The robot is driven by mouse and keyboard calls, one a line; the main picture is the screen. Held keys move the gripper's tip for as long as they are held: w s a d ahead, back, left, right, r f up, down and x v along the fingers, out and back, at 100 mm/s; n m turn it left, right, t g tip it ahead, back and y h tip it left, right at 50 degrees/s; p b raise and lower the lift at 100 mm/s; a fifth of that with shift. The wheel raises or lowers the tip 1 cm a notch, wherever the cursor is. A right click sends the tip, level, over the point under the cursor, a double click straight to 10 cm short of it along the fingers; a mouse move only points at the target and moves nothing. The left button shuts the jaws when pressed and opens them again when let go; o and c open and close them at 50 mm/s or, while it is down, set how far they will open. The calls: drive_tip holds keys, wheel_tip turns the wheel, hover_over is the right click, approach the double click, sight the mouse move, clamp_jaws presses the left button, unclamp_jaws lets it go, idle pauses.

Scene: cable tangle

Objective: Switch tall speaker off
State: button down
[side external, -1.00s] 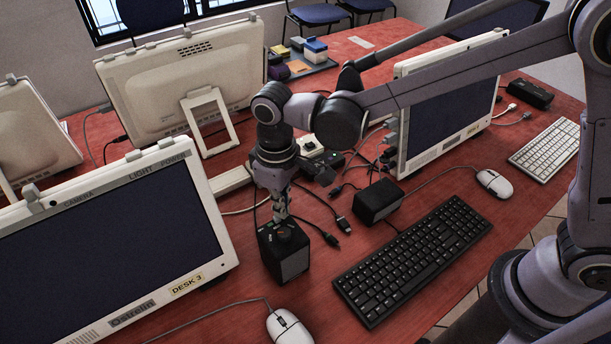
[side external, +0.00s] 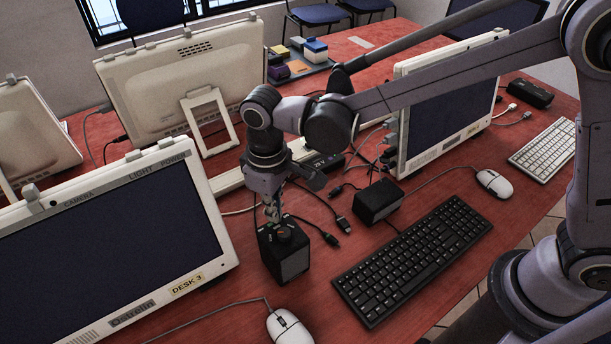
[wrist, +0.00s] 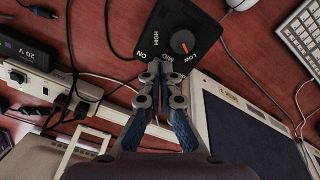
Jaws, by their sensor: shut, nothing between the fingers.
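The tall speaker (side external: 285,256) is a black upright box on the red desk, right of the DESK 3 monitor. Its top has a round knob with an orange mark, and a small green spot shows near the top's back-left edge. In the wrist view the speaker's top (wrist: 168,22) carries the words LOW, MID, HIGH and ON, with the knob (wrist: 182,42) near LOW. My gripper (side external: 273,214) is shut and empty, its tips at the back-left edge of the top. In the wrist view my gripper (wrist: 160,68) covers the edge near ON and MID; contact is unclear.
A lower black box (side external: 379,203) stands to the right, with loose cables (side external: 322,222) between. A black keyboard (side external: 412,258) and white mouse (side external: 289,328) lie in front. The DESK 3 monitor (side external: 110,250) is close on the left. A white power strip (wrist: 40,85) lies behind.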

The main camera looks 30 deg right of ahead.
drive_tip(key=shift+a, duration=0.9)
drive_tip(key=shift+r, duration=0.1)
idle(0.4)
drive_tip(key=shift+d+r, duration=0.2)
drive_tip(key=shift+r, duration=2.7)
drive_tip(key=s+d+r+m+t+y, duration=0.1)
drive_tip(key=d+r+t, duration=0.15)
drive_tip(key=d, duration=0.55)
drive_tip(key=s+d+r+m+t, duration=0.1)
drive_tip(key=d+r+m, duration=0.15)
drive_tip(key=d, duration=0.55)
drive_tip(key=s+d+m+t, duration=0.1)
drive_tip(key=s+d+t, duration=0.1)
drive_tip(key=d, duration=0.5)
drive_tip(key=s+d+f+m+t+h, duration=0.1)
drive_tip(key=s+d, duration=0.4)
drive_tip(key=d, duration=0.1)
drive_tip(key=shift+s+d+f+t, duration=0.15)
drive_tip(key=shift+d+f+t, duration=0.15)
drive_tip(key=shift+d+t, duration=0.05)
